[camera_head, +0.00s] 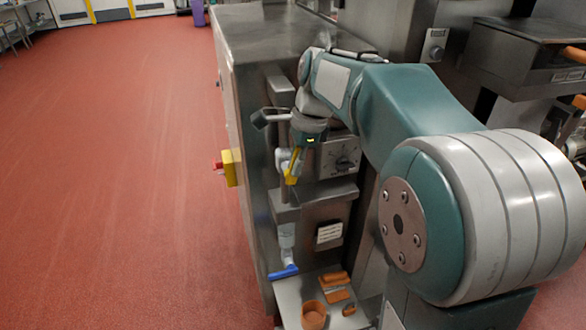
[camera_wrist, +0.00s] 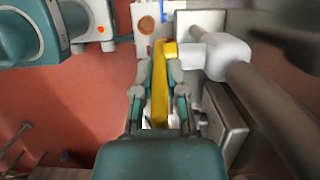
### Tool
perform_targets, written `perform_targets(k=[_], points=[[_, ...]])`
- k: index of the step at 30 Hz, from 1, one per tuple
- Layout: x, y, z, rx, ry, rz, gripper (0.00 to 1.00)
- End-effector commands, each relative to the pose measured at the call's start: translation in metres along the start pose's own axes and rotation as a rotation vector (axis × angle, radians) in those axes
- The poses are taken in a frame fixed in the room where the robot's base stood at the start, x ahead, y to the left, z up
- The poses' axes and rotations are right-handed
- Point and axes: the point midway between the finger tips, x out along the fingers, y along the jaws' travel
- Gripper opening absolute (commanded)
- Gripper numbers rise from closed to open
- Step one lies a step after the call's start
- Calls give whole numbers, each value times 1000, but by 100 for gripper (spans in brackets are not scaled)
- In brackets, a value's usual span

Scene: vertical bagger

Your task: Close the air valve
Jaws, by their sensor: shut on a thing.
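The air valve has a yellow lever handle (camera_head: 291,172) on a white pipe fitting, at the left end of the machine's front. In the wrist view the yellow handle (camera_wrist: 160,88) runs lengthwise between my two fingers, and its bent end joins the white pipe (camera_wrist: 225,58) at the upper right. My gripper (camera_wrist: 159,76) is shut on the handle, with a finger on each side. In the head view my gripper (camera_head: 293,163) is small and partly hides the valve.
A yellow box with a red button (camera_head: 231,167) sticks out left of the valve. A dial panel (camera_head: 341,158) is close on the right. Red floor at left is open.

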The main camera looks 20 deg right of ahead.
Motion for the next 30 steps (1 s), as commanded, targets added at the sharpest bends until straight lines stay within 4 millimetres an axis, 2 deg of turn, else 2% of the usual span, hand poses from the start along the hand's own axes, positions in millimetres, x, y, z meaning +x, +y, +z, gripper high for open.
perform_targets(k=[6,11,30], points=[[2,0,-8,7,-174,1,0],[3,0,-11,7,-242,3,0],[10,-1,-25,10,-695,1,0]])
